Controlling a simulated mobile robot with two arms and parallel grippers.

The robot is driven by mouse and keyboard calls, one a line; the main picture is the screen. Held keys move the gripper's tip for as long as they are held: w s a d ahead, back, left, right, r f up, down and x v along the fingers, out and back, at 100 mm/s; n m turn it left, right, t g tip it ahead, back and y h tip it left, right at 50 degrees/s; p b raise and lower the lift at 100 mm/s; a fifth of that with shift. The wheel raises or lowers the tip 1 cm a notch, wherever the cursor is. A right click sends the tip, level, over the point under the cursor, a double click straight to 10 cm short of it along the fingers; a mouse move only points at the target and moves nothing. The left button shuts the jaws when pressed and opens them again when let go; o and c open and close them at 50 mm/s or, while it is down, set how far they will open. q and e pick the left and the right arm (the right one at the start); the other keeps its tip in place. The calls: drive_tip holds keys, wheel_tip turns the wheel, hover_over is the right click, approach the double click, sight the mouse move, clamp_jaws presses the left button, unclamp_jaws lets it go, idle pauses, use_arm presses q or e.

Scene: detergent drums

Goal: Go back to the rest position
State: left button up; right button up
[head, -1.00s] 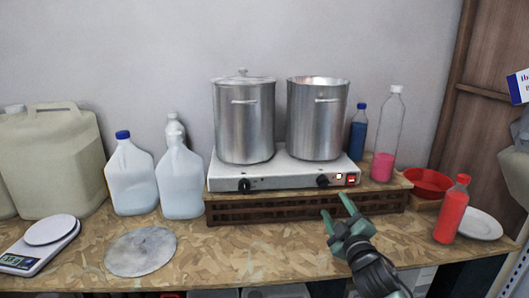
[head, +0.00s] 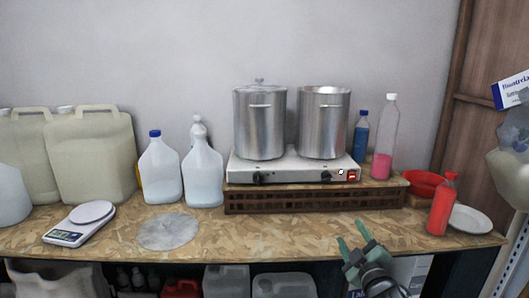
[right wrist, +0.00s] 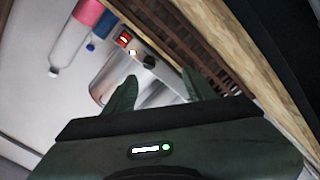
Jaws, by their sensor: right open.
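My right gripper (head: 354,242) is at the front edge of the wooden worktop (head: 290,229), below and in front of the hot plate (head: 300,172). Its two green fingers are apart with nothing between them. The right wrist view shows the same open fingers (right wrist: 160,90), with the hot plate and a pot beyond them. My left gripper is not in view. Two steel pots stand on the hot plate: the left one (head: 260,130) has a lid, and the right one (head: 323,125) is open on top.
A red bottle (head: 441,205), a white plate (head: 472,220) and a red bowl (head: 424,184) are on the right. White jugs (head: 204,178), a scale (head: 80,222) and a grey disc (head: 168,232) are on the left. The worktop before the slatted stand (head: 300,200) is clear.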

drive_tip(key=s+d+f+m+g+h, duration=0.15)
drive_tip(key=s+f+g, duration=0.35)
drive_tip(key=f, duration=1.3)
drive_tip(key=s+d+f+m+g+y, duration=0.15)
drive_tip(key=s+f, duration=0.55)
drive_tip(key=f, duration=1.1)
drive_tip(key=s+a+f+m+g+h, duration=0.1)
drive_tip(key=s+f+m+g, duration=0.3)
drive_tip(key=s+f, duration=1.4)
drive_tip(key=s+a+f+g, duration=0.1)
drive_tip(key=s+f+g, duration=0.2)
drive_tip(key=s, duration=1.3)
drive_tip(key=s+a+f+m+g, duration=0.1)
drive_tip(key=s+f+g, duration=0.2)
drive_tip(key=s+f, duration=0.4)
drive_tip(key=s, duration=0.9)
drive_tip(key=shift+s+a+m, duration=0.15)
drive_tip(key=shift+m, duration=0.15)
